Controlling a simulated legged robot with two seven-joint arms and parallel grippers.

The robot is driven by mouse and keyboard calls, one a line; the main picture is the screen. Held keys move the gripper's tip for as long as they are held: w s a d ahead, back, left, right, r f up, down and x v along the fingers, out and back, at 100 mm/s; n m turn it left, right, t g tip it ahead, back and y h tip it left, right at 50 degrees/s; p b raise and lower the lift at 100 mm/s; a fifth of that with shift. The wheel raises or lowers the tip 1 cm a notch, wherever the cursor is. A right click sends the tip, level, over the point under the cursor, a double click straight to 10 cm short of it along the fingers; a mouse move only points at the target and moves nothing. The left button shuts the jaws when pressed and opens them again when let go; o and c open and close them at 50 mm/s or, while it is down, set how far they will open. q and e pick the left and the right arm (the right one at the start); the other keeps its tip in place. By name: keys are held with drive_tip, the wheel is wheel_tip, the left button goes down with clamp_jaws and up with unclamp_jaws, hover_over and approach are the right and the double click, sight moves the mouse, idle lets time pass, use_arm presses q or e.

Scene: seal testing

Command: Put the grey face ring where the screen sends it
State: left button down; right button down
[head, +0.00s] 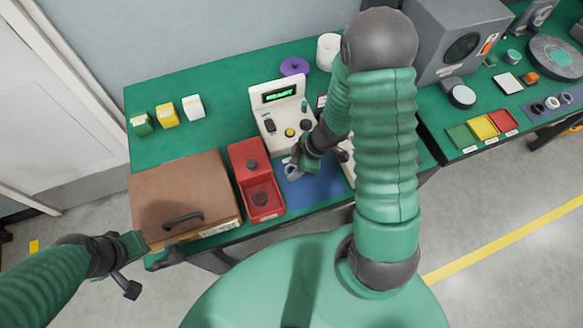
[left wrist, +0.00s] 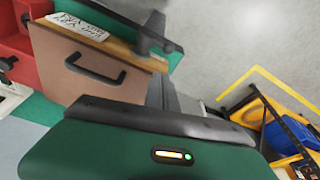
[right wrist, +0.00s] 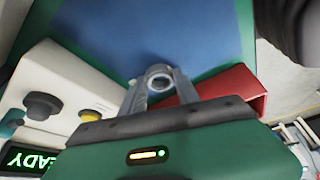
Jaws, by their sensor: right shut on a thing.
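The grey face ring (right wrist: 159,78) is between the fingertips of my right gripper (head: 293,170). That gripper is shut on it, over the blue mat (head: 318,188). In the right wrist view the ring's hole faces the camera; whether the ring touches the mat I cannot tell. The screen (head: 279,95) on the white tester (head: 285,135) reads READY in green. My left gripper (head: 131,289) is in front of the brown box, with its fingers together and nothing between them.
A red two-part tray (head: 242,152) with dark round pieces stands left of the mat. The brown box (head: 160,190) with a handle is farther left. Green, yellow and white blocks (head: 168,114) stand behind it. Coloured trays (head: 485,127) lie on the right table. My right arm hides part of the bench.

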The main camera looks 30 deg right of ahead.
drive_tip(key=c, duration=1.1)
unclamp_jaws()
drive_tip(key=shift+c, duration=0.2)
drive_tip(key=shift+o, duration=1.2)
drive_tip(key=shift+s+d, duration=0.1)
drive_tip(key=shift+s, duration=0.05)
drive_tip(key=shift+d, duration=0.15)
drive_tip(key=shift+r, duration=0.15)
drive_tip(key=p+v, duration=0.6)
drive_tip(key=v, duration=0.6)
drive_tip(key=w+r+m+t+h, duration=0.35)
drive_tip(key=w+r, duration=0.25)
drive_tip(key=w, duration=0.2)
drive_tip(key=s+a+r+m+g, duration=0.2)
drive_tip(key=s+a+m+g, duration=0.1)
drive_tip(key=s+a+m, duration=0.4)
drive_tip(key=shift+s+a+r, duration=0.35)
drive_tip(key=shift+s+a, duration=0.65)
